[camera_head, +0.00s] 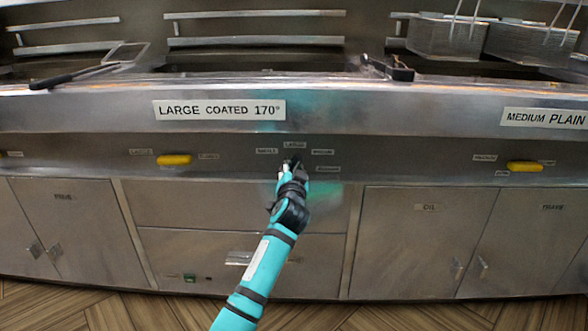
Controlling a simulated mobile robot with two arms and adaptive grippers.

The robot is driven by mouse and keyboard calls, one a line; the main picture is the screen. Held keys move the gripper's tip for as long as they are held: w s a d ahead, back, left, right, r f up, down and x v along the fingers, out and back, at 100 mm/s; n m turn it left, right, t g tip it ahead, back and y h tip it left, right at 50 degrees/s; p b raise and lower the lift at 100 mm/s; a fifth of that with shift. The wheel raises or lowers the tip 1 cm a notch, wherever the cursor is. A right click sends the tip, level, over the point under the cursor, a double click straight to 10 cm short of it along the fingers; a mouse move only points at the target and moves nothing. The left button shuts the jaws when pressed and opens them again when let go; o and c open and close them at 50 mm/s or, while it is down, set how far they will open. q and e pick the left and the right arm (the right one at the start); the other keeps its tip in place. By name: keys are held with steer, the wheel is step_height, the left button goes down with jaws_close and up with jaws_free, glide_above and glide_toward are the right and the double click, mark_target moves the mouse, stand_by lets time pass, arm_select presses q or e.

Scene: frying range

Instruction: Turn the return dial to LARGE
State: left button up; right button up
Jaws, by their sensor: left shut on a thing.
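The return dial is on the front panel of the frying range, in the middle of the head view, and is hidden behind my left gripper (290,163). Small labels ring the spot; the top label (294,145) seems to read LARGE, and others sit at upper left (266,151), upper right (322,152) and right (328,169). My left gripper is at the panel just below the top label, shut on the dial. I cannot tell which label the dial points to. My right gripper is not in view.
Yellow handles (174,160) and (525,167) stick out of the panel on both sides. A sign (219,110) reads LARGE COATED 170°. Fryer baskets (447,37) stand at the upper right. Cabinet doors (412,240) lie below. The panel beside the gripper is clear.

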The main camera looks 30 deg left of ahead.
arm_select(q)
steer(key=shift+d+f+n, duration=0.1)
steer(key=shift+n, duration=0.8)
jaws_close()
steer(key=n, duration=0.4)
steer(key=o, duration=0.8)
jaws_free()
steer(key=shift+o, duration=0.2)
steer(key=v, duration=0.7)
steer(key=shift+d, duration=0.15)
steer(key=shift+s, duration=0.15)
